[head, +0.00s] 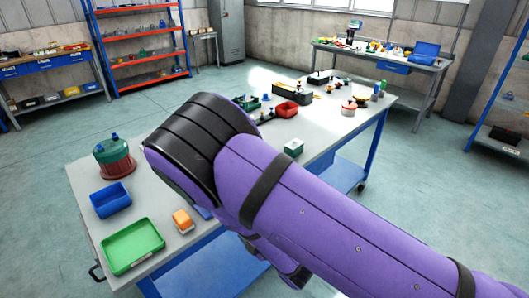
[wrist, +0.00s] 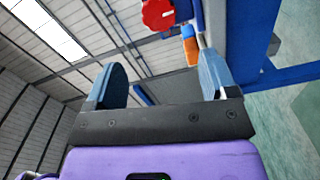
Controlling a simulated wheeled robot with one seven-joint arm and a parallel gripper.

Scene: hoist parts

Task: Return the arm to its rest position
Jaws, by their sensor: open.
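My purple arm crosses the head view from the lower right, over the workbench (head: 85,188). My gripper is hidden behind the arm in the head view. In the wrist view my gripper (wrist: 160,80) shows with its two blue fingers well apart and nothing between them. Past the fingers are the ceiling, a blue bench leg (wrist: 254,40), an orange thing (wrist: 190,46) and a red knobbed part (wrist: 158,14) near the top.
Shelves (head: 140,50) and another bench (head: 385,58) stand behind. Floor around is clear.

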